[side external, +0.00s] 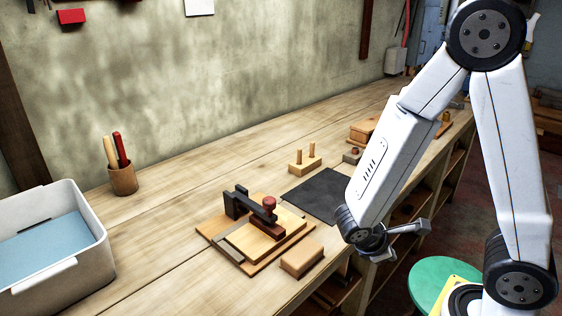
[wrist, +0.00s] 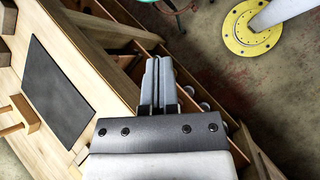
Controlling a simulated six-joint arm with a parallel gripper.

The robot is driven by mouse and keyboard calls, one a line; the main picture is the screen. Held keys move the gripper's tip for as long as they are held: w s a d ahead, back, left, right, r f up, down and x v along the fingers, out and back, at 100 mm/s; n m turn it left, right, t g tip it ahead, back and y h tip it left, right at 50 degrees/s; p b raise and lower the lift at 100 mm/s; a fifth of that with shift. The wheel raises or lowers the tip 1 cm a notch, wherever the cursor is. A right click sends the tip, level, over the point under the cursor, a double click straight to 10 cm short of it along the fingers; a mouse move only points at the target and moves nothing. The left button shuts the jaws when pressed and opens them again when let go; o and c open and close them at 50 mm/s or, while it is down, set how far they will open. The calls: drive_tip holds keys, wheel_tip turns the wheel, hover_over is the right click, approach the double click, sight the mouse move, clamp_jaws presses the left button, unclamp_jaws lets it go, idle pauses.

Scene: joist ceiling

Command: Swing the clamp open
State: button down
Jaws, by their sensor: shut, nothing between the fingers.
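The clamp (side external: 259,208) stands on a wooden board (side external: 217,228) on the bench. Its dark arm reaches from a dark upright block over a lighter wooden plate (side external: 270,235), with a dark red knob at its end. The arm lies low over the plate; whether it touches is too small to tell. My gripper (side external: 425,227) is off the front edge of the bench, to the right of the clamp and well apart from it. In the wrist view my gripper's fingers (wrist: 158,62) are together with nothing between them. The clamp is not clearly seen in the wrist view.
A black mat (side external: 318,193) lies right of the clamp, and also shows in the wrist view (wrist: 57,90). A wooden block (side external: 302,260) sits at the bench edge. A pegged block (side external: 304,163), a pencil cup (side external: 122,180) and a white bin (side external: 95,232) are on the bench. A green stool (side external: 422,280) stands below.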

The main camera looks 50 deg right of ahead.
drive_tip(key=w+d+r+n+t+h, duration=0.2)
drive_tip(key=w+d+n+t+h, duration=0.1)
drive_tip(key=n+h, duration=0.2)
drive_tip(key=n+t+y, duration=0.8)
drive_tip(key=n+t, duration=0.9)
drive_tip(key=t, duration=0.1)
approach(268, 211)
drive_tip(key=s, duration=0.2)
drive_tip(key=s+d, duration=0.1)
drive_tip(key=shift+s+f, duration=0.35)
drive_tip(key=shift+f, duration=0.05)
drive_tip(key=shift+a+f+t+y, duration=0.1)
drive_tip(key=shift+a+t+y, duration=0.3)
drive_tip(key=shift+a, duration=0.25)
drive_tip(key=shift+x, duration=5)
